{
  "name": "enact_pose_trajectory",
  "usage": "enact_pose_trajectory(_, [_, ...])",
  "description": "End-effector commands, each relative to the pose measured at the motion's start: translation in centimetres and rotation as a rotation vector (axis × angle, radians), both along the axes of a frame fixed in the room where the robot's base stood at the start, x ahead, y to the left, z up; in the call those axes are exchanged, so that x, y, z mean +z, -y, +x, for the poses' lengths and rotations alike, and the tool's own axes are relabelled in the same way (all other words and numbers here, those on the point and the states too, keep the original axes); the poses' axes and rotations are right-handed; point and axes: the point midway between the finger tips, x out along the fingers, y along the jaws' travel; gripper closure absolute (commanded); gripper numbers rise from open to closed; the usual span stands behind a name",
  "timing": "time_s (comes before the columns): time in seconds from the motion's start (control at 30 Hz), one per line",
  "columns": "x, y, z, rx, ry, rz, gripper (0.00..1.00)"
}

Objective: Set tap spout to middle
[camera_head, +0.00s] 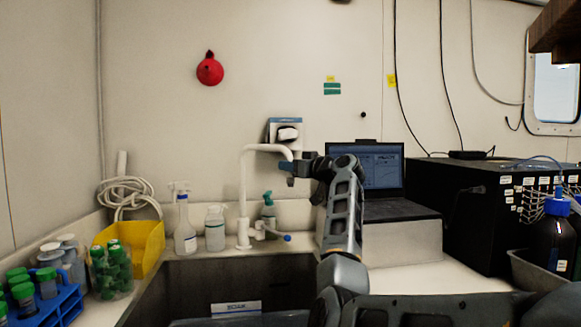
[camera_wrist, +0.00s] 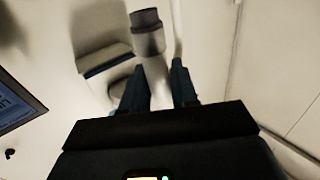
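The white tap (camera_head: 243,205) stands on the rear rim of the sink. Its spout (camera_head: 262,148) arches to the right, and its end is beside my gripper (camera_head: 290,171). In the wrist view the pale spout (camera_wrist: 154,66) with its grey end shows just ahead of and between the two dark fingers of my gripper (camera_wrist: 157,82). The fingers are apart, with gaps at the spout's sides; I see no grip on it. The tap's lever with a blue tip (camera_head: 287,238) sticks out low on the right. The gripper partly covers the spout's end in the head view.
The sink (camera_head: 190,278) lies below the tap. A spray bottle (camera_head: 184,222), a white pump bottle (camera_head: 215,229) and a green-topped bottle (camera_head: 268,212) stand near the tap. A laptop (camera_head: 368,168) is behind my arm. A yellow bin (camera_head: 146,245) is at left.

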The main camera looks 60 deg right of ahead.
Motion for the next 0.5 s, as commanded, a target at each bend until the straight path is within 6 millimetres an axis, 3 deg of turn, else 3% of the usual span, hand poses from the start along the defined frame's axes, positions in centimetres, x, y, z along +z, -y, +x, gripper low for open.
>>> enact_pose_trajectory(0.2, [-0.01,0.01,-0.01,0.0,0.0,0.0,0.99])
enact_pose_trajectory(0.5, [-0.01,0.0,-0.02,0.0,0.0,0.001,1.0])
